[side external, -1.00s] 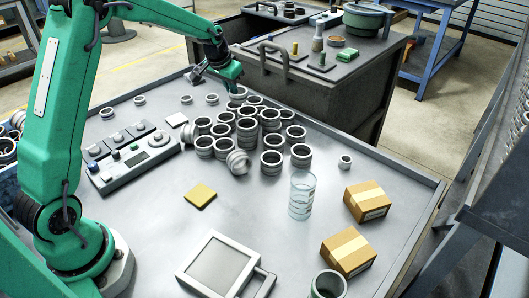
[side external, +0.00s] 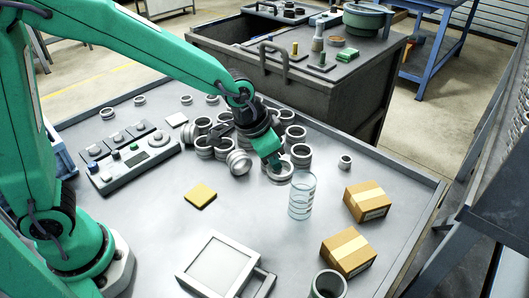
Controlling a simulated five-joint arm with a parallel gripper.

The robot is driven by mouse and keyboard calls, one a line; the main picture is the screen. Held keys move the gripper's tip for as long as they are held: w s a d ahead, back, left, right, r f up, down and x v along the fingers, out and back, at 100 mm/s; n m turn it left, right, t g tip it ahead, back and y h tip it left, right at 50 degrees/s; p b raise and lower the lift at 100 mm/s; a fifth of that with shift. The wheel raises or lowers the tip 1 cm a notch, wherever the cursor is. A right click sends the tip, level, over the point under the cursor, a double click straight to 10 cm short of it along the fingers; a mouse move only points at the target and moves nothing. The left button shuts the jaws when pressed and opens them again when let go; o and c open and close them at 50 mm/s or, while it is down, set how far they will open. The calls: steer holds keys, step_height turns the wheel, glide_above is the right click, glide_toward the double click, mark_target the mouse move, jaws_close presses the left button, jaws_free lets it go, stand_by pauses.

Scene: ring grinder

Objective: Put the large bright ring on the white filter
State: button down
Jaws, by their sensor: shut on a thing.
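My gripper (side external: 278,163) is low over the right front edge of the ring pile. It is shut on a bright metal ring (side external: 283,176), which sits at its fingertips; the jaws partly cover the ring. I cannot tell whether this ring still touches the table. A small flat white square (side external: 177,119), which looks like the white filter, lies beyond the control box, to the left of the pile, with nothing on it. My arm hides part of the pile.
Several grey rings (side external: 238,163) are heaped beside my gripper. A clear cylinder (side external: 302,197) stands close at its right. Two cartons (side external: 367,202) are further right. A control box (side external: 128,160), a yellow pad (side external: 201,195) and a white-framed panel (side external: 222,262) lie on the grey table.

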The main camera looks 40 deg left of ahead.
steer(key=s+d+f+m+h, duration=0.1)
steer(key=s+d+m, duration=0.15)
steer(key=s, duration=0.45)
steer(key=s+d+f+m, duration=0.1)
steer(key=s+d, duration=0.3)
steer(key=s, duration=0.3)
glide_above(252, 251)
steer(key=shift+g, duration=0.4)
steer(key=shift+f, duration=2)
steer(key=shift+f, duration=1.75)
steer(key=shift+f, duration=0.1)
steer(key=c, duration=1.6)
jaws_free()
steer(key=shift+o, duration=0.2)
